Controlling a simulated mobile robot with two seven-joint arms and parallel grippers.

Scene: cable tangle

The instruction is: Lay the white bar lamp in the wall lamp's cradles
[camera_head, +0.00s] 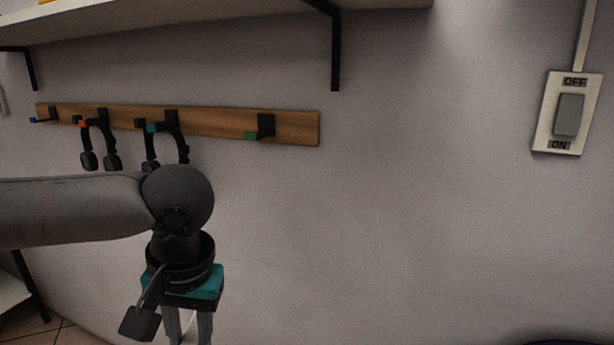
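My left gripper (188,334) hangs fingers-down at the lower left, in front of the wall. Its two fingers stand apart, but the bottom picture edge cuts off the tips. A pale sliver shows between the fingers; I cannot tell whether it is a held thing or something behind. I cannot make out the white bar lamp or the wall lamp with its cradles. My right gripper is not in view.
A wooden hook rail (222,121) with headphones (100,145) hanging on it runs along the wall. A shelf (200,18) on black brackets is above. A switch (569,114) marked OFF and ON is at right. The wall between is bare.

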